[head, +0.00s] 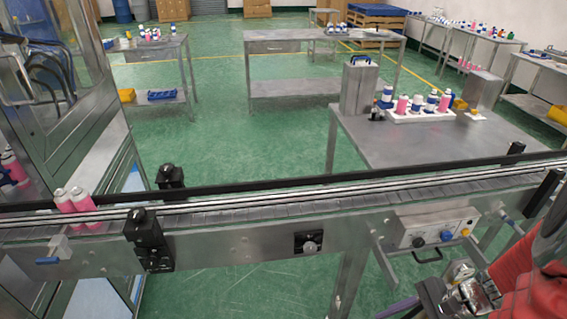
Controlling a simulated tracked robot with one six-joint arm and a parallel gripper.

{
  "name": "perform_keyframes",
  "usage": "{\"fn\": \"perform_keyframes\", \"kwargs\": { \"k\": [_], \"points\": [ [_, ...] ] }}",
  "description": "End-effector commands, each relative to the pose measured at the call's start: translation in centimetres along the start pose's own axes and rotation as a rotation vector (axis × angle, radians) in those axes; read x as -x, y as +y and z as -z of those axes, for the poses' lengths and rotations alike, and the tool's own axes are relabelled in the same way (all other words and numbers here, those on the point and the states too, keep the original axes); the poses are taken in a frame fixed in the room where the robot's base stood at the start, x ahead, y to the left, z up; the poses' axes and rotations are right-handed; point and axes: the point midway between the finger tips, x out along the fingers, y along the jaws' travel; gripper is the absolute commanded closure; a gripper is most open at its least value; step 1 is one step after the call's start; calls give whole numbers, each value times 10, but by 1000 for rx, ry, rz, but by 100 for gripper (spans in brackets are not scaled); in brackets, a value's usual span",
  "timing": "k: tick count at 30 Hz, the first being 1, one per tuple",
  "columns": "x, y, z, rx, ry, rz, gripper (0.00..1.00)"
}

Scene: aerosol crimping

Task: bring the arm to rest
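My gripper (455,290) is at the lower right edge of the head view, at the end of my red-covered arm. It hangs on the near side of the conveyor (290,210), below the control box (432,228), and looks clear of the belt. Its fingers are small and partly cut off by the frame, so I cannot tell whether they are open or shut. No held object can be made out.
Pink cans (75,200) stand on the conveyor's left end, by the glazed machine. Behind the belt, a steel table (440,145) carries a white tray (418,116) of cans and bottles. Other benches stand farther back. The green floor (240,150) between them is clear.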

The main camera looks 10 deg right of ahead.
Motion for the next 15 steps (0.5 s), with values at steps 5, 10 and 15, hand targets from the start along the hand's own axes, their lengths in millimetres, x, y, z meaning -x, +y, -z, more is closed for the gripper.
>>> {"fn": "perform_keyframes", "kwargs": {
  "k": [5, 10, 15],
  "points": [
    [12, -4, -11, 234, 129, -109, 54],
    [26, -12, -21, 445, 242, -199, 54],
    [40, -24, -35, 648, 353, -273, 54]
  ]
}}
